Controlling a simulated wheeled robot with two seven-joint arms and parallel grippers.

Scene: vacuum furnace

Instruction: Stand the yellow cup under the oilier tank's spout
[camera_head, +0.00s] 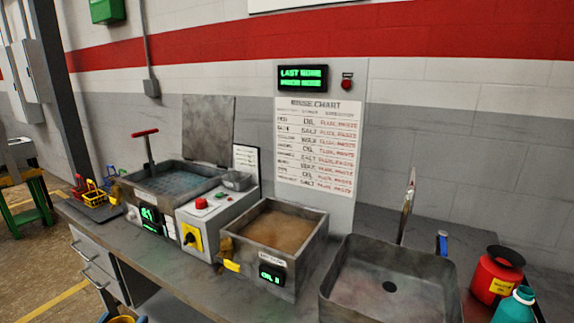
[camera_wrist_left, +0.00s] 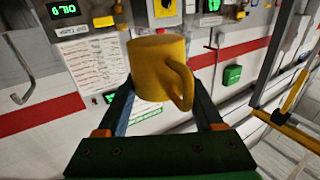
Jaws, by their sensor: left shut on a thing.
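The yellow cup (camera_wrist_left: 158,68) is held between the two fingers of my left gripper (camera_wrist_left: 160,92) in the left wrist view, its handle to the right. In the head view, only the cup's yellow rim (camera_head: 122,319) and bits of my left gripper show at the bottom edge, in front of the bench. The left tank (camera_head: 195,184) holds bluish liquid, with a brass spout (camera_head: 115,192) at its left side. The right tank (camera_head: 318,228) holds brown liquid, with a brass spout (camera_head: 226,243) and yellow handle at its front left. My right gripper is out of view.
A control box (camera_head: 212,222) with a red button stands between the tanks. A grey sink basin (camera_head: 335,300) is right of them, then a red can (camera_head: 495,275) and a teal bottle (camera_head: 515,307). Small baskets (camera_head: 95,197) sit at the left end. Bench drawers (camera_head: 95,262) face front.

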